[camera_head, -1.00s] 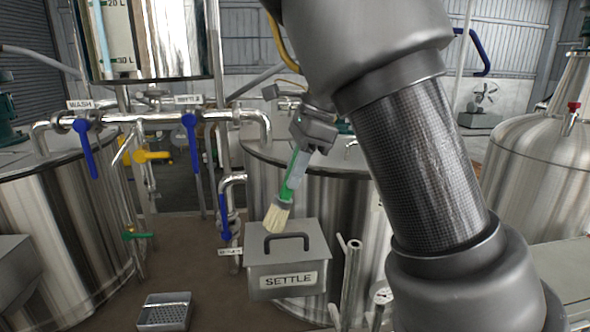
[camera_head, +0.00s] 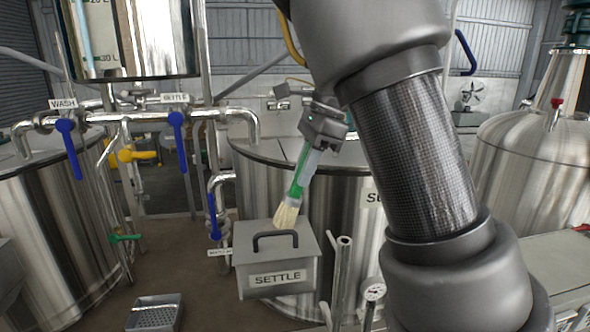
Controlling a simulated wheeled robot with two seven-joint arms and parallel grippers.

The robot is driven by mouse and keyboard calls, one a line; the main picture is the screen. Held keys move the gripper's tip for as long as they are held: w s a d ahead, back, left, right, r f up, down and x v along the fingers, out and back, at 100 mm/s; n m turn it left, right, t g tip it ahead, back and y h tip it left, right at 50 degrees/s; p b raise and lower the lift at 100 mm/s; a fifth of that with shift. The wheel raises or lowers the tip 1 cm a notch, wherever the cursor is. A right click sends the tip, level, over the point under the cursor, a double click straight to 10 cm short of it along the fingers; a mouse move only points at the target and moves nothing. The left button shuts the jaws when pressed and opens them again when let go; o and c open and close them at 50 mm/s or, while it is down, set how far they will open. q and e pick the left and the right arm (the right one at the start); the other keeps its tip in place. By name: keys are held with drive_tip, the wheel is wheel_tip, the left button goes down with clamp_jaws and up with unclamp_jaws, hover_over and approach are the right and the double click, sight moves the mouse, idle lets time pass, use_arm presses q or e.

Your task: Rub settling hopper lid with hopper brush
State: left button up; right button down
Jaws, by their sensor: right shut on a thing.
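The settling hopper is a grey metal box with a "SETTLE" label (camera_head: 277,280). Its flat lid (camera_head: 258,227) carries a dark arched handle (camera_head: 275,236). The hopper brush (camera_head: 296,190) has a green and grey handle and pale bristles, and points down and slightly left. My right gripper (camera_head: 314,145) is shut on the top of the brush handle. The bristle tips are at the back part of the lid, just behind the handle; I cannot tell whether they touch it. My left gripper is not in view.
Steel tanks stand at the left (camera_head: 60,230), behind the hopper and at the right (camera_head: 525,180). Pipes with blue valve levers (camera_head: 178,140) run left of the hopper. Upright pipes (camera_head: 341,275) and a gauge (camera_head: 375,291) stand close on its right. A perforated tray (camera_head: 155,315) lies front left.

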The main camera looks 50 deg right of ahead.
drive_tip(key=shift+s+d, duration=0.6)
drive_tip(key=shift+d, duration=0.2)
drive_tip(key=shift+s+d, duration=0.6)
drive_tip(key=shift+d, duration=0.15)
drive_tip(key=shift+f, duration=0.1)
drive_tip(key=shift+w+a, duration=0.15)
drive_tip(key=shift+a, duration=0.05)
drive_tip(key=shift+w+a+p, duration=0.5)
drive_tip(key=shift+w+a, duration=0.45)
drive_tip(key=shift+a, duration=0.3)
drive_tip(key=shift+w+a, duration=0.2)
drive_tip(key=shift+a, duration=0.1)
